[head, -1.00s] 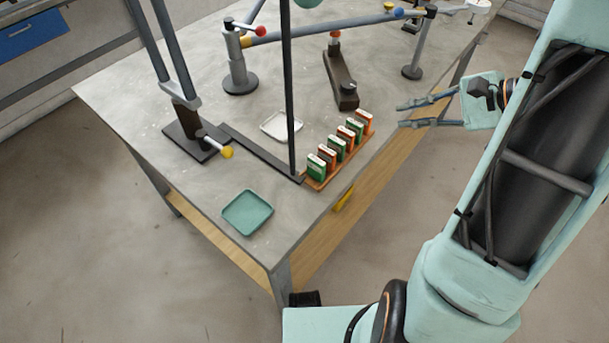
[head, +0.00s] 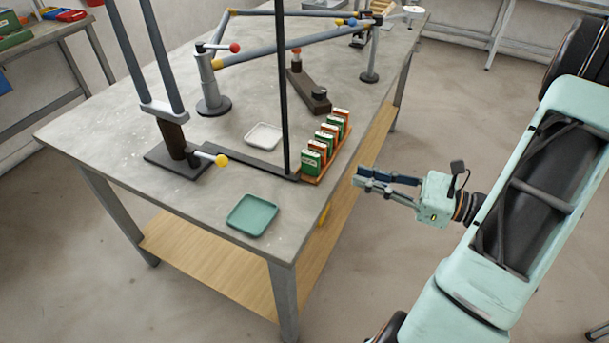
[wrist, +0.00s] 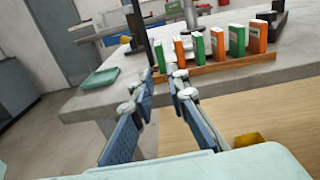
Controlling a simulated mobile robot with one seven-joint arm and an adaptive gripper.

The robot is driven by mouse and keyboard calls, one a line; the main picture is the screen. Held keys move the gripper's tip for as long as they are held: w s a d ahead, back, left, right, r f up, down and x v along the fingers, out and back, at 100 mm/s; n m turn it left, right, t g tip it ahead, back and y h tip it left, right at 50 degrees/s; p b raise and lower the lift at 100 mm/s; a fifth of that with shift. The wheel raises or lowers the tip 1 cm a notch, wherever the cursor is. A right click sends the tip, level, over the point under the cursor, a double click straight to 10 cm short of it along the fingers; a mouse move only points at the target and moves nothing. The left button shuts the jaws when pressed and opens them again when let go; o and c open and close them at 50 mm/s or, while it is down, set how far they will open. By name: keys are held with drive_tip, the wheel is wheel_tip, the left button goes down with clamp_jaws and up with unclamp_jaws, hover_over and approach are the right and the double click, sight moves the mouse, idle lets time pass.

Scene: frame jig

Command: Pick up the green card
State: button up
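Green and orange cards stand upright in alternation in a wooden rack (head: 328,165) at the table's right edge. The nearest green card (head: 312,159) is at the rack's front end; two more green ones stand behind it. In the wrist view the green cards (wrist: 159,56) show left, middle and right along the rack (wrist: 215,69). My gripper (head: 360,178) is off the table's right edge, right of the rack and apart from it. Its fingers (wrist: 160,78) are spread and empty, pointing towards the table.
A black upright post (head: 281,90) stands close by the rack's front end. A teal tray (head: 252,216) lies at the front corner, a white tray (head: 263,136) behind the black bar. A clamp stand (head: 172,140) is at left. A yellow object (wrist: 248,140) shows low in the wrist view.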

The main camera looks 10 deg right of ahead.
sight(319, 162)
drive_tip(key=shift+t, duration=0.3)
drive_tip(key=x, duration=1)
drive_tip(key=shift+w+a+b, duration=0.15)
drive_tip(key=shift+a+b, duration=0.15)
drive_tip(key=shift+b, duration=0.05)
drive_tip(key=shift+c, duration=0.2)
clamp_jaws()
